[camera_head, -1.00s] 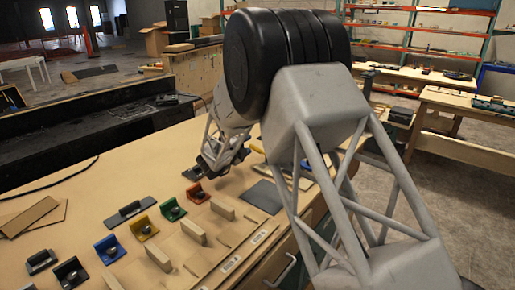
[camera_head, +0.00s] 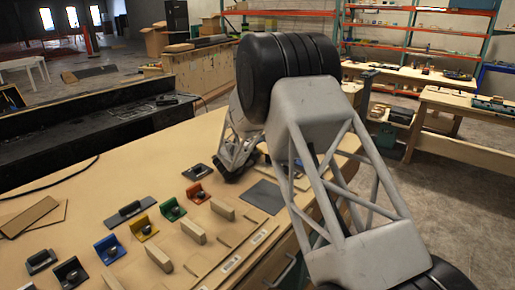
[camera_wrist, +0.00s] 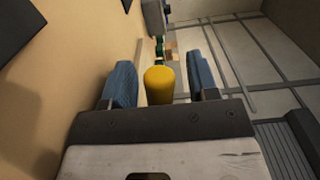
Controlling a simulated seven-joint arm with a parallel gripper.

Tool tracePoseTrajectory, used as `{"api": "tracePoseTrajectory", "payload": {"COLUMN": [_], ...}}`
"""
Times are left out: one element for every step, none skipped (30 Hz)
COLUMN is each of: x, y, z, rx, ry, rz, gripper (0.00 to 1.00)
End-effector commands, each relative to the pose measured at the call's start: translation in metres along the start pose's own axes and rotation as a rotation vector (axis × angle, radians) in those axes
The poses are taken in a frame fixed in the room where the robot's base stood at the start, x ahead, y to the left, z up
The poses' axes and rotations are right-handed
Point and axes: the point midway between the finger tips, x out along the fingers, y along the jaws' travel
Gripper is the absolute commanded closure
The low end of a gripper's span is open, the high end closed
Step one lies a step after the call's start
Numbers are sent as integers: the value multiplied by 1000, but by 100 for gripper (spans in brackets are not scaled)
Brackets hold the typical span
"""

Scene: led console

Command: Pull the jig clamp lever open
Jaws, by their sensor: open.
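In the wrist view my gripper (camera_wrist: 161,72) is open, with one blue fingertip on each side of a yellow rounded handle (camera_wrist: 159,86). The handle looks like the end of the clamp lever. Gaps show between it and both fingers, so it does not look gripped. In the head view my gripper (camera_head: 232,172) is low over the right part of the bench. My own arm hides most of the clamp there, and the lever's angle cannot be told.
The wooden bench (camera_head: 110,185) carries a row of coloured brackets, including a red one (camera_head: 197,193) and a green one (camera_head: 172,209), with wooden blocks before them. A flat grey plate (camera_head: 264,196) lies near my gripper. A dark part (camera_head: 197,172) lies left of my gripper.

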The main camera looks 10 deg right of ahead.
Motion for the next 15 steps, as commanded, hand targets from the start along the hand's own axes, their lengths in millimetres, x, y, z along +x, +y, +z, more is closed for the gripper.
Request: {"api": "tracePoseTrajectory", "payload": {"x": [0,1,1,0,0,0,0,0,0,0,0,0,0,0,0], "y": [0,0,0,0,0,0,0,0,0,0,0,0,0,0,0], "z": [0,0,0,0,0,0,0,0,0,0,0,0,0,0,0], "rx": [0,0,0,0,0,0,0,0,0,0,0,0,0,0,0], "ry": [0,0,0,0,0,0,0,0,0,0,0,0,0,0,0], "rz": [0,0,0,0,0,0,0,0,0,0,0,0,0,0,0], "gripper": [46,46,46,46,46,46,46,46,52,57,61,68,72,77,83]}}
